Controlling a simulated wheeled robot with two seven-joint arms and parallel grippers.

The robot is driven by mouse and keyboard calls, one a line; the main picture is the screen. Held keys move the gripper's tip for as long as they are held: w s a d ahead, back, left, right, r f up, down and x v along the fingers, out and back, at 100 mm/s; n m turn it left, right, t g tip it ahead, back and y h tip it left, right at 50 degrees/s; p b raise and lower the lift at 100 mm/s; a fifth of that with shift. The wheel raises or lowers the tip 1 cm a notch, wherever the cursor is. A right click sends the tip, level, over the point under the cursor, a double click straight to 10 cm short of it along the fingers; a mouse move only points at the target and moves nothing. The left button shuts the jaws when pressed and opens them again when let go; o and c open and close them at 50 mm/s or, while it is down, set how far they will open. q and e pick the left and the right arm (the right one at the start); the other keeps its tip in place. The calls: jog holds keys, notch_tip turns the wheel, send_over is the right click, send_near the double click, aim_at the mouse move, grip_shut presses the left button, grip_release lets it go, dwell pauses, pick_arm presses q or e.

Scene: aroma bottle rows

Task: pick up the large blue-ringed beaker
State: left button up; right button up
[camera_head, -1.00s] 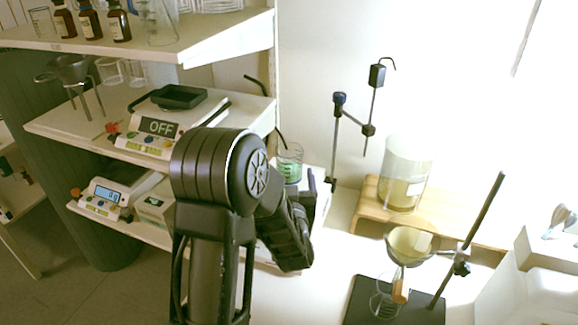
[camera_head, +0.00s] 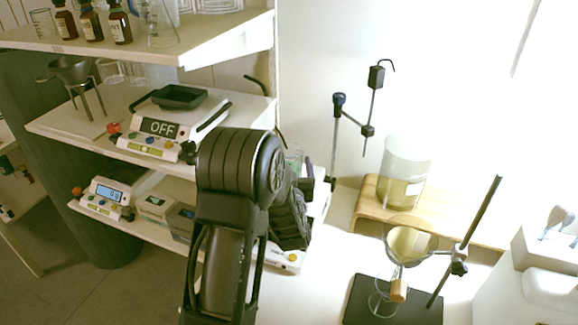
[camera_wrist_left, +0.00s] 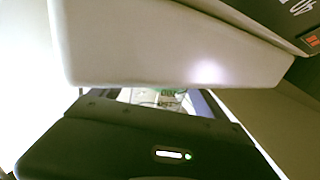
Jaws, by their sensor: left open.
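A clear glass beaker with green markings (camera_head: 296,158) stands at the right end of the shelf unit, mostly hidden behind my left arm in the head view. Glass with green marks also shows in the left wrist view (camera_wrist_left: 162,99), in the gap between a pale edge and my dark gripper body. No blue ring can be made out. My left gripper (camera_head: 306,181) is open, close to this beaker; its fingertips are not clear and no hold shows. A larger beaker with yellowish contents (camera_head: 404,180) stands on a wooden stand to the right. My right gripper is not in view.
Shelves at left hold a balance reading OFF (camera_head: 158,130), a lower balance (camera_head: 108,194) and brown bottles (camera_head: 91,25). A pale shelf-like edge (camera_wrist_left: 180,45) is close above in the wrist view. A funnel stand (camera_head: 465,240) stands at right.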

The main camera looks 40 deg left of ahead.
pick_arm(q)
jog(key=shift+c, duration=0.3)
jog(key=c, duration=1.6)
